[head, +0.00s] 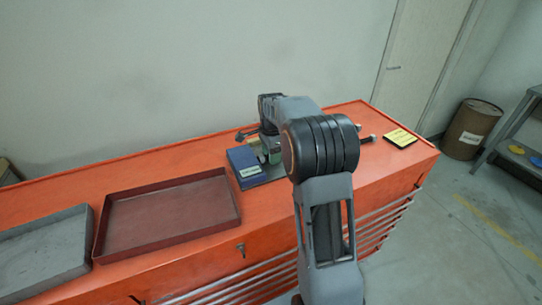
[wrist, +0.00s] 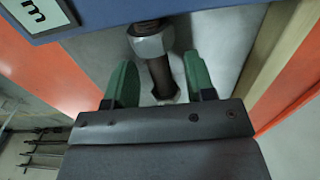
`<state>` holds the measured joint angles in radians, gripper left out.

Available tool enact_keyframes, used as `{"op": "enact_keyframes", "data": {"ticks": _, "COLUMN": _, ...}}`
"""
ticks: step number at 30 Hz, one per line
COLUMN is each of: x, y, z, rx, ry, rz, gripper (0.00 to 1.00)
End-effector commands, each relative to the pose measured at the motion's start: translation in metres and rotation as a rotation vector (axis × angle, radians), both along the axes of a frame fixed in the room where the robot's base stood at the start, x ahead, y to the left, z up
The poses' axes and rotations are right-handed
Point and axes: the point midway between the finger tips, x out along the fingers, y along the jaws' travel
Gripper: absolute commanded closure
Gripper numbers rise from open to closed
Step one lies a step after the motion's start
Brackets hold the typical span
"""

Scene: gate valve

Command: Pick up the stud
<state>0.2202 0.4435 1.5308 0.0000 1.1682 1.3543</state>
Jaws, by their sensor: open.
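In the wrist view a dark metal stud (wrist: 163,82) with a large steel nut (wrist: 153,42) lies between the two green fingers of my gripper (wrist: 161,70). The fingers are open, with a visible gap on both sides of the stud. The stud's far end runs up to a blue block (wrist: 105,10) with a white label. In the head view the blue block (head: 243,161) sits on the orange bench, and my arm hides most of the gripper and this stud.
A red-brown tray (head: 100,240) and a grey tray (head: 82,262) lie on the orange bench (head: 265,215) at left. A yellow-labelled dark item (head: 400,138) lies at right. A wood-coloured strip (wrist: 275,55) stands right of the fingers in the wrist view.

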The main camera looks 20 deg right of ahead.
Motion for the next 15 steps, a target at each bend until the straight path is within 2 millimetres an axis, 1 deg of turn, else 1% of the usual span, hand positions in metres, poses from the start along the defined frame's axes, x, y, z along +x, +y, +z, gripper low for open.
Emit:
{"op": "enact_keyframes", "data": {"ticks": 6, "x": 0.0001, "y": -0.0001, "z": -0.0003, "rx": 0.0, "ry": -0.001, "rz": 0.0, "gripper": 0.51}}
{"op": "enact_keyframes", "data": {"ticks": 15, "x": 0.0002, "y": -0.0001, "z": 0.0, "rx": 0.0, "ry": -0.001, "rz": 0.0, "gripper": 0.8}}
